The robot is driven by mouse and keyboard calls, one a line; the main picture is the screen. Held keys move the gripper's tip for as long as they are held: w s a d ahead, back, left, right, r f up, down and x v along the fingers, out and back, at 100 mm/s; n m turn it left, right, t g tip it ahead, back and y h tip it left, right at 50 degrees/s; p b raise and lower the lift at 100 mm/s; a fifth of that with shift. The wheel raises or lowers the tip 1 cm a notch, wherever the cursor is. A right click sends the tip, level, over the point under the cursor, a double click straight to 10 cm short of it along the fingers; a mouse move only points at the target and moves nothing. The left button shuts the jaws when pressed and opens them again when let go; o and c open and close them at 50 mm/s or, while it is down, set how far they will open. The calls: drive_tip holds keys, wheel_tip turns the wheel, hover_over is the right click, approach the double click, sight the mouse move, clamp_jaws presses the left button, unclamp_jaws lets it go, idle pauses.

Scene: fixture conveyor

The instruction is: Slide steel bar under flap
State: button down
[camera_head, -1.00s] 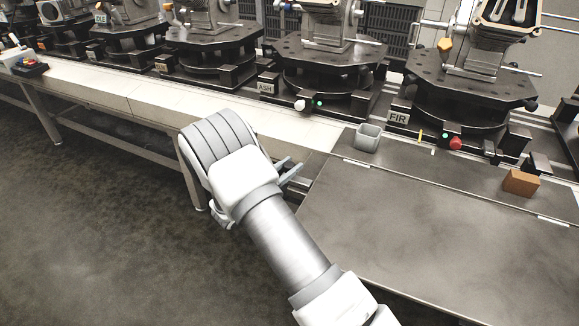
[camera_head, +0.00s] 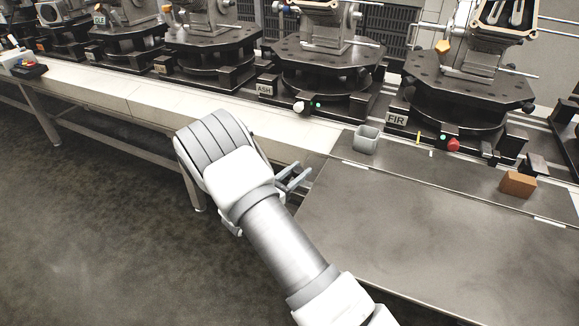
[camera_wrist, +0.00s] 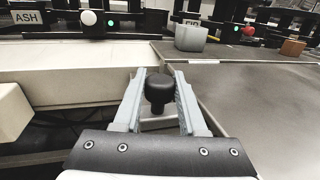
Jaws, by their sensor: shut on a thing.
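A wide dark grey panel, apparently the flap (camera_head: 430,240), lies flat at the right, with pale hinge-like strips along its back edge. It also shows at the right in the wrist view (camera_wrist: 245,110). My gripper (camera_head: 298,178) is at the panel's left edge, beside the pale bench. In the wrist view its fingers (camera_wrist: 158,92) are shut on a black knob (camera_wrist: 158,88). A grey metal piece (camera_wrist: 160,123) shows below the knob; I cannot tell whether it is the steel bar. No other steel bar can be made out.
The FIR fixture (camera_head: 465,100) and the ASH fixture (camera_head: 325,70) stand at the back. A pale bench (camera_head: 130,100) runs left; open floor lies in front of it.

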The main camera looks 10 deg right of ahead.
drive_tip(key=shift+s+d+f, duration=0.1)
drive_tip(key=shift+s+d, duration=0.65)
drive_tip(key=shift+d, duration=0.25)
drive_tip(key=shift+c, duration=2.3)
unclamp_jaws()
drive_tip(key=shift+s+a+p, duration=0.3)
drive_tip(key=shift+a, duration=0.15)
drive_tip(key=p+v, duration=0.2)
drive_tip(key=v, duration=1.4)
drive_tip(key=shift+s+a, duration=0.1)
drive_tip(key=shift+s, duration=0.05)
